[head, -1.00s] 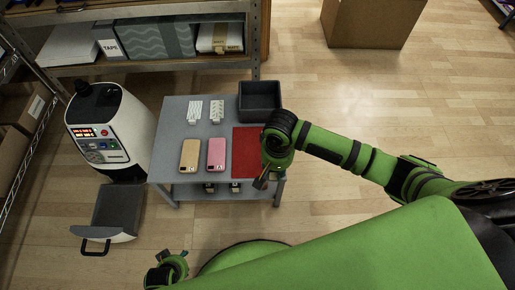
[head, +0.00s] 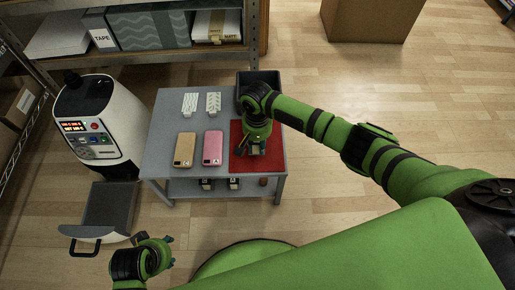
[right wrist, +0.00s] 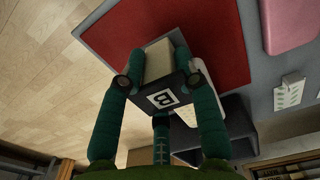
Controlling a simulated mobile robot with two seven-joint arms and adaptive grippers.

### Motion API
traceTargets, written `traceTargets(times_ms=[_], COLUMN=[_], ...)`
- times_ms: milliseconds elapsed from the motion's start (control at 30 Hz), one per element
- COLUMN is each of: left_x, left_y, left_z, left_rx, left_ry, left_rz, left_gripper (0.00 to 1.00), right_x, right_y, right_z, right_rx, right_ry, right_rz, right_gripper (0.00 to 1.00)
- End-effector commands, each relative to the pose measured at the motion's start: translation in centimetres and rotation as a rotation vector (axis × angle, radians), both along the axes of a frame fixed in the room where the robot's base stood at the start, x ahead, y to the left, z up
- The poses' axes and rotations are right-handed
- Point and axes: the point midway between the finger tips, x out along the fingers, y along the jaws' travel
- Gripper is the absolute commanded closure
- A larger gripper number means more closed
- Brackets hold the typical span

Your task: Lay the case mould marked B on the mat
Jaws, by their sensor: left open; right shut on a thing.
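My right gripper (head: 251,151) is shut on the case mould marked B (right wrist: 164,98), a block with a dark end bearing a white B label and a pale beige upper part. In the right wrist view the mould sits between the two fingers, with the red mat (right wrist: 212,50) behind it. In the head view the gripper is over the red mat (head: 273,163), at the table's right end. The mould is mostly hidden there, and I cannot tell whether it touches the mat. My left gripper (head: 169,252) is open and empty, low at the front, away from the table.
On the grey table (head: 160,130) lie a tan phone case (head: 184,150), a pink phone case (head: 213,148) and two white patterned pieces. A dark bin (head: 262,77) stands behind the mat. Small dark blocks (head: 207,184) sit on the shelf below. A press (head: 98,125) stands at left.

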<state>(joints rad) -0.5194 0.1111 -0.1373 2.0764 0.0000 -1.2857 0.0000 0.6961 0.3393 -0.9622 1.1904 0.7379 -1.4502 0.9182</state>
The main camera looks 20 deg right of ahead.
Motion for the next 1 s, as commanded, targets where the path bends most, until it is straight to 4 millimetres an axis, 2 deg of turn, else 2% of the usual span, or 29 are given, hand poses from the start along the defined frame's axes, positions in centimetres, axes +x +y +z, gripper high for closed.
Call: traceTargets(times_ms=[100, 300, 633, 667, 700, 733, 1000], left_x=[0.1, -0.1, -0.1, -0.1, -0.1, -0.1, -0.1], left_y=[0.0, 0.1, 0.1, 0.1, 0.1, 0.1, 0.1], left_z=[1.5, 3.3, 3.5, 3.6, 3.6, 3.6, 3.6], left_rx=[-0.001, -0.001, -0.001, -0.001, -0.001, -0.001, 0.0], left_ry=[-0.015, -0.022, -0.023, -0.024, -0.024, -0.023, -0.023], left_rz=[0.002, 0.003, 0.003, 0.003, 0.003, 0.003, 0.005], left_gripper=[0.51, 0.51, 0.51, 0.51, 0.51, 0.51, 0.51], right_x=[0.0, 0.0, 0.0, -0.1, -0.1, -0.1, -0.1], right_y=[0.1, 0.1, 0.1, 0.0, 0.0, 0.0, 0.0], right_z=[-1.7, -2.8, -3.0, -3.1, -3.0, -3.0, -3.0], right_rx=[0.001, 0.0, 0.001, 0.0, 0.0, 0.0, 0.0], right_ry=[-0.001, -0.002, -0.001, 0.0, 0.0, 0.0, 0.0], right_rz=[0.0, 0.001, 0.001, 0.001, 0.001, 0.001, 0.001], right_gripper=[1.0, 1.0, 1.0, 0.64, 0.48, 0.44, 0.44])
